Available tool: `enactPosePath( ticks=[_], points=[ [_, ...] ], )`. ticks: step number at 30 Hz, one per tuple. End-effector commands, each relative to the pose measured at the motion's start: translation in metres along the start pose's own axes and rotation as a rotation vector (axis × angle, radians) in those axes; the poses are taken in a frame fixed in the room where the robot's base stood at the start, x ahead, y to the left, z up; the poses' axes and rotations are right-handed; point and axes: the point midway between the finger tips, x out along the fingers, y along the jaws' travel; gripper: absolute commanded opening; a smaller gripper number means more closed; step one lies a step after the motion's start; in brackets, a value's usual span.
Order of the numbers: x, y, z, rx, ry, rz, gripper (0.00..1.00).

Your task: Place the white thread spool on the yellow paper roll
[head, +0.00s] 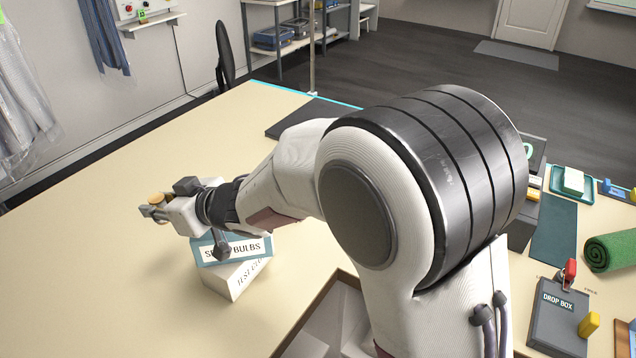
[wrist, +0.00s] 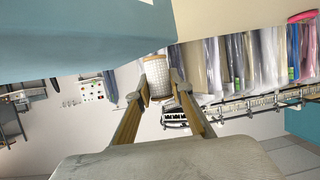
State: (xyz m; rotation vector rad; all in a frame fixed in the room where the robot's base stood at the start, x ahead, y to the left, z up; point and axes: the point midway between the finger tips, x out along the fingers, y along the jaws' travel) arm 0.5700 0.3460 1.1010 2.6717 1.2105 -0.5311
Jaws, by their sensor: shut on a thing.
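My gripper (head: 152,211) is at the left over the table, beside and slightly above a stack of boxes. In the wrist view its two fingers (wrist: 163,84) are shut on the white thread spool (wrist: 157,76), a pale cylinder with a tan end. In the head view only the tan end of the spool (head: 157,198) shows above the fingers. I cannot make out the yellow paper roll for sure. A small yellow piece (head: 589,324) lies by the drop box at the lower right, and I cannot tell whether it is the roll.
A teal box (head: 235,249) marked with "BULBS" sits on a white box (head: 239,279), close under my gripper. A green roll (head: 611,251) and the dark drop box (head: 556,318) are at the right. The left tabletop (head: 100,280) is clear. My arm hides the table's middle.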

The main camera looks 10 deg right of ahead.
Motion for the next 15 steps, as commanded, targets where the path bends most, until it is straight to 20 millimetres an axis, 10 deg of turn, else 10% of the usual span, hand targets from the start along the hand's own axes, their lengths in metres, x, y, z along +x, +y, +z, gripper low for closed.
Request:
enactPosePath(
  ticks=[15],
  points=[
    [-0.019, 0.132, -0.025, 0.137, 0.000, 0.328, 0.06]
  ],
)
